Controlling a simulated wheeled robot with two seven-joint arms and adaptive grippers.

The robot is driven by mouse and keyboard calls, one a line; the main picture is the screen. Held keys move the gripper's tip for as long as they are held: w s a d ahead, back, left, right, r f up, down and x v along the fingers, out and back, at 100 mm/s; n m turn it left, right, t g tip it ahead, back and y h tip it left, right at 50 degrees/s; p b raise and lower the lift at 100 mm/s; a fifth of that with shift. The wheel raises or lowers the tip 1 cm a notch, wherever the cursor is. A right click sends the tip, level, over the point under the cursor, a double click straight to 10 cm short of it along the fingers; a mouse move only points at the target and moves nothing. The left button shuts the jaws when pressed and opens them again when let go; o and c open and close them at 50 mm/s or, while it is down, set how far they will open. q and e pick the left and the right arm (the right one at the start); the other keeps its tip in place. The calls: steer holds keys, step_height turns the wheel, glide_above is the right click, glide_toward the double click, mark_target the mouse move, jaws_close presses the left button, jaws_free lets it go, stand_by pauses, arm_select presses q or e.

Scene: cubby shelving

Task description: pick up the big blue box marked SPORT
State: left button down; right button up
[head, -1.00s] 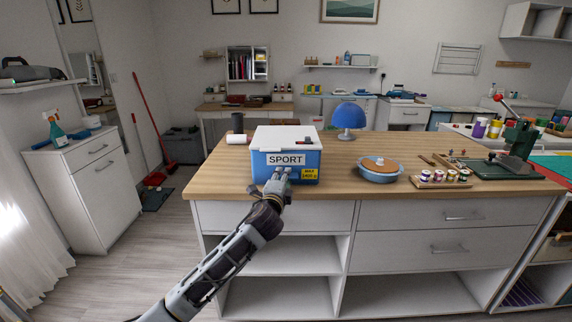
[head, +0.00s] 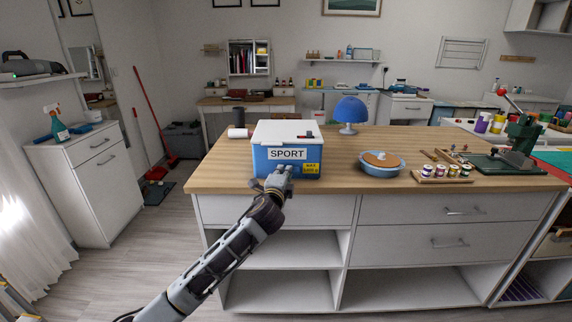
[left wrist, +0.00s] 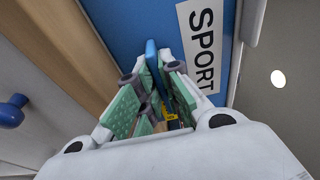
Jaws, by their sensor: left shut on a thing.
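The big blue box marked SPORT (head: 262,161) stands on the wooden counter top (head: 225,180) in the head view. It has a white lid, a white SPORT label and a yellow weight label on its front. My left gripper (head: 283,170) is at the front face, below the SPORT label. In the left wrist view the box's blue front (left wrist: 125,22) fills the upper middle. There the green-padded fingers (left wrist: 154,88) are closed around a thin blue tab sticking out from that front. The box looks level and on the counter. My right gripper is not in view.
A blue lamp (head: 350,112) and a blue round dish with a wooden lid (head: 381,169) stand right of the box. A dark cylinder (head: 238,117) and a white roll (head: 238,133) are at its left. A small dark and red item (head: 305,136) lies on the lid.

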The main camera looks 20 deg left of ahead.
mark_target(284, 144)
arm_select(q)
steer(key=shift+r, duration=0.25)
steer(key=shift+r+p, duration=0.35)
steer(key=shift+r, duration=0.4)
step_height(284, 144, up, 7)
steer(key=shift+f+p, duration=0.1)
steer(key=shift+p, duration=0.9)
steer(key=shift+r, duration=0.7)
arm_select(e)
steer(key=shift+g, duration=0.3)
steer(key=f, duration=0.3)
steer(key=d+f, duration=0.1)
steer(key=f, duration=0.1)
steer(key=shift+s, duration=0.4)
